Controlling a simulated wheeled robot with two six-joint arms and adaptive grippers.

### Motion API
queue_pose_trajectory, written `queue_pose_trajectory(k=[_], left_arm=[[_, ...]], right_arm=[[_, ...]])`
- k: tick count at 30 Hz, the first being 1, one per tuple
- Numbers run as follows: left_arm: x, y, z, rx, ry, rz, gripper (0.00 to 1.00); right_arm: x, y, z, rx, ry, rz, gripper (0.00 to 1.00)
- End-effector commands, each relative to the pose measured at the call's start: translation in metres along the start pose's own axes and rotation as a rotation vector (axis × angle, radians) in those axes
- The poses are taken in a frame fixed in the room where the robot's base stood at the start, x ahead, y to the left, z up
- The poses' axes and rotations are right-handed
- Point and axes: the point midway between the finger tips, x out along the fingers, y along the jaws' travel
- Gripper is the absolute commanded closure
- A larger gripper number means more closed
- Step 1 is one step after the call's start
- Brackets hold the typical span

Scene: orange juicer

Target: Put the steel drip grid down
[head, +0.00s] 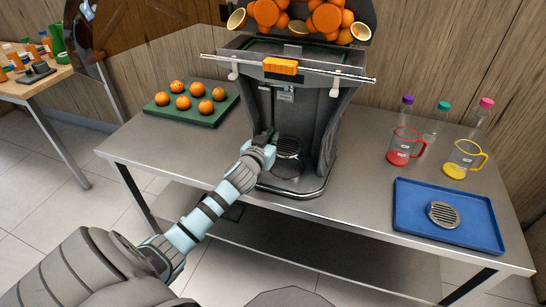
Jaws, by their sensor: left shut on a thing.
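My left gripper (269,142) reaches into the lower bay of the juicer (307,115). It is shut on a round, slotted steel drip grid (288,146), holding it at its left side. The grid appears above the dark round base in the bay; I cannot tell whether they touch. A second round steel grid (443,214) lies on the blue tray (413,193) at the right of the table. My right gripper is out of view.
A green tray with several oranges (193,113) is left of the juicer. A red jug (402,147), a yellow jug (462,160) and capped bottles (436,120) stand behind the blue tray. The steel table (345,195) is bare between juicer and blue tray.

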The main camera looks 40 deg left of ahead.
Motion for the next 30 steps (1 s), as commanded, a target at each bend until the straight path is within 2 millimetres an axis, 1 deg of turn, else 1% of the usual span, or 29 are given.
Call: queue_pose_trajectory(k=[1, 2, 5, 8, 12, 14, 17, 20, 30], left_arm=[[0.003, 0.0, 0.01, 0.0, -0.002, -0.001, 1.0], [0.003, 0.001, 0.015, 0.0, -0.003, 0.0, 1.0], [0.005, 0.001, 0.022, 0.002, -0.001, 0.0, 1.0], [0.007, 0.001, 0.037, 0.001, -0.001, 0.0, 1.0], [0.014, 0.002, 0.069, 0.0, -0.003, 0.0, 1.0], [0.018, 0.002, 0.072, 0.0, -0.001, 0.001, 1.0], [0.018, 0.002, 0.069, 0.001, 0.0, 0.001, 1.0], [0.017, 0.002, 0.068, 0.001, 0.0, 0.001, 1.0], [0.019, 0.002, 0.079, 0.002, -0.001, 0.0, 1.0]], right_arm=[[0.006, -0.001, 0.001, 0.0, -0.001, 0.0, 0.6], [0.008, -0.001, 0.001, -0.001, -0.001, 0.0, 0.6], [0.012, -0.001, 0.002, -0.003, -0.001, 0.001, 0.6], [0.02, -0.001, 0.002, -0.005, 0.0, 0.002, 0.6], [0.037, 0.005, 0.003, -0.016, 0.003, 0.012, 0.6], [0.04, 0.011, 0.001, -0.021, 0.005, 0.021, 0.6], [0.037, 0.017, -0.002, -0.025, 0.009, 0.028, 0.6], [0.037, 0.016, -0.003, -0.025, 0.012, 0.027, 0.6], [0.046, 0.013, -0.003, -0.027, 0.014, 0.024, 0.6]])
